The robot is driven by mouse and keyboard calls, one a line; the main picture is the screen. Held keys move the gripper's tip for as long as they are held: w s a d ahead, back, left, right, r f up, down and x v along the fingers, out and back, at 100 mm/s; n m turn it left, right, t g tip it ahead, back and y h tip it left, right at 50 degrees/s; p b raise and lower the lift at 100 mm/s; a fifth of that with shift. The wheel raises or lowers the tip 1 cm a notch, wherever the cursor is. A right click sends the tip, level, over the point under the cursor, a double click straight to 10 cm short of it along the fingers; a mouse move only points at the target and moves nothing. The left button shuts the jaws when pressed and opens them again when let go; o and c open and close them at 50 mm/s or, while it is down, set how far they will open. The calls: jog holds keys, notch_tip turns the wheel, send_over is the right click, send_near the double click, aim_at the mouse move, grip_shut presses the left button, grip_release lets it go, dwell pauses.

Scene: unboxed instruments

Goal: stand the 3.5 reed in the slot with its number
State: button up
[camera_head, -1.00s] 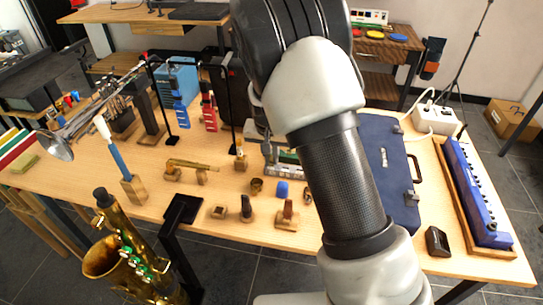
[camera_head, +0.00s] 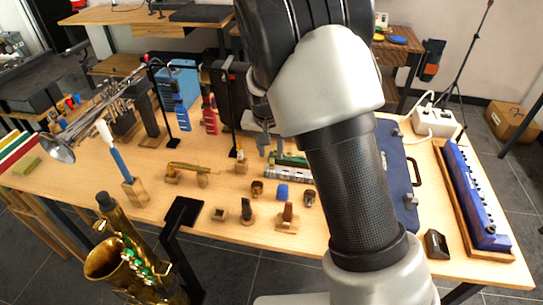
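My gripper (camera_head: 270,147) shows just left of my forearm, above the middle of the table, pointing down. Its fingers look apart, and I see nothing between them. Below it and to the right lies a long silver and green item (camera_head: 288,173), partly covered by my arm. Several small wooden blocks stand near the front edge: one with a dark upright piece (camera_head: 247,210) and one with a reddish-brown upright piece (camera_head: 288,214). I cannot make out any reed numbers or slot labels, so I cannot tell which piece is the 3.5 reed.
A trumpet (camera_head: 95,118) stands left, a saxophone (camera_head: 125,260) in front. A blue case (camera_head: 397,170) and long blue instrument (camera_head: 474,195) are right.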

jog(key=d+p+v, duration=0.1)
jog(key=v, duration=1.1)
jog(key=shift+a+r+p, duration=0.25)
jog(key=shift+a+p, duration=0.1)
jog(key=shift+a, duration=0.15)
